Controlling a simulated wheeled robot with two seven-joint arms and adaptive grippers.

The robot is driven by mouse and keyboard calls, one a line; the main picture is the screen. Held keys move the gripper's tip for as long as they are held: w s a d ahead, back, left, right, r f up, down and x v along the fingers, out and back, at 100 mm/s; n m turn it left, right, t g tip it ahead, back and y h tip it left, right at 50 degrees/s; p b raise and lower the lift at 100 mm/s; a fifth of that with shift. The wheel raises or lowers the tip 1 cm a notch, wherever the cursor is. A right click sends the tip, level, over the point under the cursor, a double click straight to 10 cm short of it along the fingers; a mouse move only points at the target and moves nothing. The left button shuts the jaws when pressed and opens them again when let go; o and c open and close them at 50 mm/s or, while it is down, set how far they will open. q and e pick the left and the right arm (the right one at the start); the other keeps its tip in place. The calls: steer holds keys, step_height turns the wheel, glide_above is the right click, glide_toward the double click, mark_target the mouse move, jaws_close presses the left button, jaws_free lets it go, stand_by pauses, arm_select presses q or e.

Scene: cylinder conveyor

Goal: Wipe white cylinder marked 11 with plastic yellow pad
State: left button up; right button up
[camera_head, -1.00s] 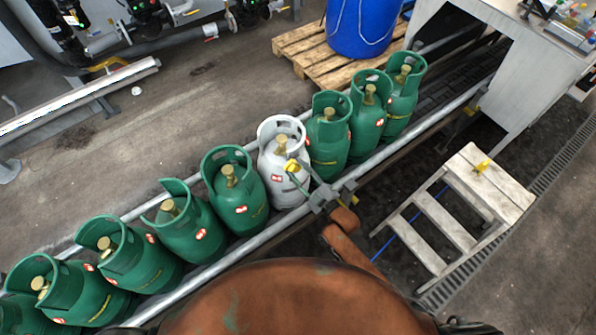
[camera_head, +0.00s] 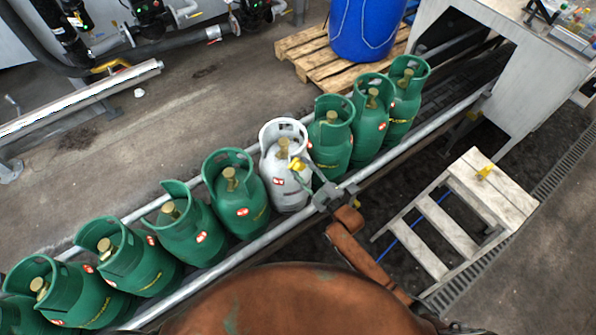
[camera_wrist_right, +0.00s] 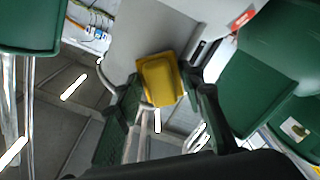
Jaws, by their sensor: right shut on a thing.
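The white cylinder (camera_head: 281,190) stands upright in a row of green ones; its number is too small to read. In the right wrist view its pale surface (camera_wrist_right: 140,30) seems to fill the area behind the pad. My right gripper (camera_head: 308,180) is at the cylinder's right side, shut on the yellow pad (camera_head: 297,164). The pad (camera_wrist_right: 160,80) sits between the fingers in the wrist view and overlaps the cylinder's upper part; I cannot tell whether they touch. My left gripper is not in view.
Green cylinders (camera_head: 236,200) stand close on both sides along the conveyor, with a metal rail (camera_head: 225,262) in front. A wooden step stand (camera_head: 510,200) with a small yellow item is at right. A blue barrel (camera_head: 362,28) stands on a pallet (camera_head: 305,55) behind.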

steer(key=w+d, duration=0.2)
steer(key=d, duration=0.1)
steer(key=shift+w+d, duration=0.15)
steer(key=shift+w, duration=0.2)
steer(key=shift+s+a+r, duration=0.1)
steer(key=shift+s+a, duration=0.4)
steer(key=shift+a, duration=0.3)
steer(key=shift+s+a+r+p, duration=0.1)
steer(key=shift+s+a+p, duration=0.3)
steer(key=shift+s+a, duration=0.25)
steer(key=shift+s+a+p, duration=0.4)
steer(key=shift+s+a, duration=0.05)
steer(key=shift+a, duration=0.35)
steer(key=shift+s+a, duration=0.35)
steer(key=shift+a, duration=0.05)
